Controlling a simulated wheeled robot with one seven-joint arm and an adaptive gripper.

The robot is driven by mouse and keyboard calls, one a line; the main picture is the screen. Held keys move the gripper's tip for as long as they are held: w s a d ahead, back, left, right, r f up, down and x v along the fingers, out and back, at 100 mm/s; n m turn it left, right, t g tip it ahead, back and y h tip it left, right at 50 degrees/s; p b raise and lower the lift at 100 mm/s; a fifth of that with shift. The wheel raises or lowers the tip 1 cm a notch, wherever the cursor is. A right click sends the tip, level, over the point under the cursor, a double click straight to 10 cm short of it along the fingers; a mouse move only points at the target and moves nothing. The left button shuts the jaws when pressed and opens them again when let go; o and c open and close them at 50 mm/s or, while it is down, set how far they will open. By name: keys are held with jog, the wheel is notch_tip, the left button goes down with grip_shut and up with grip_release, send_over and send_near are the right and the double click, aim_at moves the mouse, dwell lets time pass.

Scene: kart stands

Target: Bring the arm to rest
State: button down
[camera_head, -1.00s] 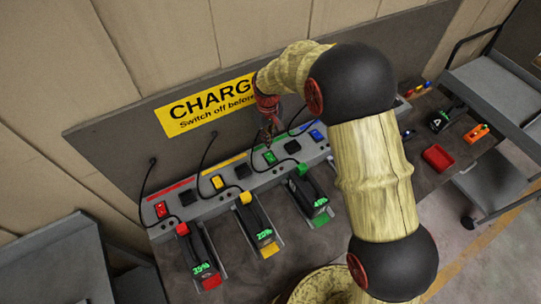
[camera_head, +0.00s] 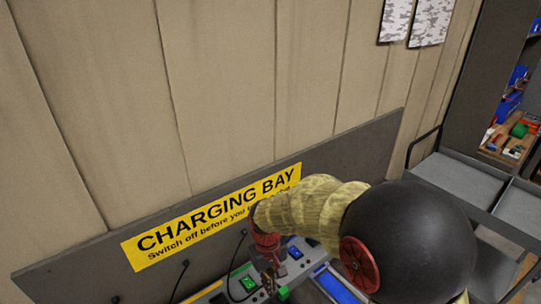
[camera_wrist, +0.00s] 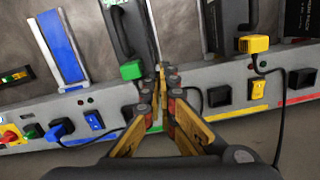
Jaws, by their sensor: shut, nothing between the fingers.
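My gripper (camera_head: 268,278) shows in the head view at the end of my yellow and black arm, in front of the charging bay sign and above the charger strip. In the wrist view the gripper (camera_wrist: 160,78) is shut and empty, its orange and grey fingers together over the charger strip. A black battery with a green block (camera_wrist: 132,70) lies just beside the fingertips. I cannot tell whether the fingers touch it. My arm is bent and reaches in from the right in the head view.
The yellow charging bay sign (camera_head: 215,215) is on a grey back panel. An empty blue cradle (camera_wrist: 62,45), a blue switch (camera_wrist: 94,119) and a yellow switch (camera_wrist: 258,88) are near the gripper. Black cables hang along the strip. A grey cart (camera_head: 470,190) stands at right.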

jog(key=s+d+r+m+t+b, duration=0.2)
jog(key=s+d+r+b, duration=0.3)
jog(key=s+d, duration=0.3)
jog(key=s+d+r+m+t+b, duration=0.3)
jog(key=s+d+r+t+b, duration=0.1)
jog(key=s+d+r, duration=0.3)
jog(key=s+d, duration=0.2)
jog(key=d, duration=0.2)
jog(key=shift+s+t+b, duration=0.2)
jog(key=shift+t+b, duration=0.1)
jog(key=shift+b, duration=0.05)
jog(key=c, duration=2.6)
grip_release()
jog(key=shift+d, duration=0.1)
